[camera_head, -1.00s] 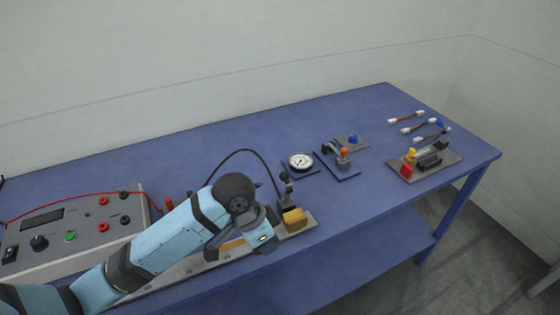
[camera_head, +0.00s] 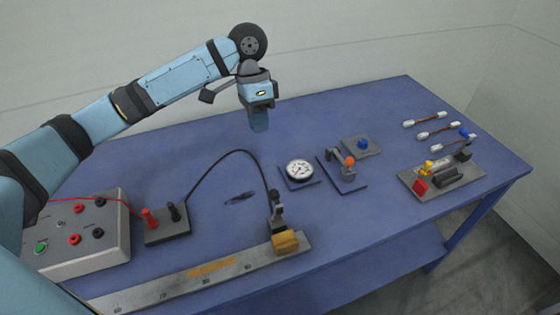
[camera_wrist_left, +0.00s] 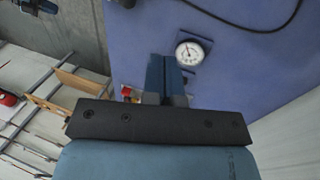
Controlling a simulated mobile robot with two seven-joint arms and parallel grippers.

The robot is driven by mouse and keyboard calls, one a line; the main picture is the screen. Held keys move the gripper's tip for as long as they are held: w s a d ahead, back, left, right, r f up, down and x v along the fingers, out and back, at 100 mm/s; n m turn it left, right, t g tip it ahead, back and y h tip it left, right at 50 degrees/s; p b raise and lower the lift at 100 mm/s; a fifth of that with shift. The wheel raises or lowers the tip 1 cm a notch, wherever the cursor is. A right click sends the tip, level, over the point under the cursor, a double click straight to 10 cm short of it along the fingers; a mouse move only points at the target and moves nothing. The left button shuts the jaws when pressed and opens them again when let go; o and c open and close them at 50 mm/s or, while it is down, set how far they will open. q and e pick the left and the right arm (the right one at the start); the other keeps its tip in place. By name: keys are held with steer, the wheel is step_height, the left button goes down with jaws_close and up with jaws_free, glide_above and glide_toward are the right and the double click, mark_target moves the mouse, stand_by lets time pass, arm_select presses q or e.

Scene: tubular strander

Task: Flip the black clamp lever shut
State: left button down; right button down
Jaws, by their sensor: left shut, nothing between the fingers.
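A small clamp with a black upright part (camera_head: 277,206) stands at the right end of the metal rail (camera_head: 180,284) in the head view, behind a yellow-brown block (camera_head: 286,242). A black cable runs to it. The upright part looks like the black lever, but it is too small to tell its exact angle. My left gripper (camera_head: 259,124) is raised over the back of the table, well apart from the clamp. Its fingers point down, shut and empty; they also show in the left wrist view (camera_wrist_left: 166,80). My right gripper is out of view.
A dial gauge (camera_head: 299,170), an orange-knobbed fixture (camera_head: 343,170) and a blue-knobbed plate (camera_head: 362,145) lie right of the clamp. A fixture with red and yellow parts (camera_head: 440,178) and several short cables are farther right. A terminal block (camera_head: 167,224) and a meter box (camera_head: 95,250) stand left.

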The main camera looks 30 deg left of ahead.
mark_target(275, 206)
arm_select(q)
steer(key=s+d+f, duration=0.2)
steer(key=f, duration=0.3)
steer(key=s+d+f, duration=0.2)
steer(key=d+f, duration=0.1)
steer(key=f, duration=0.2)
steer(key=shift+s+f+p, duration=0.3)
steer(key=shift+s+p, duration=0.1)
steer(key=shift+p, duration=0.05)
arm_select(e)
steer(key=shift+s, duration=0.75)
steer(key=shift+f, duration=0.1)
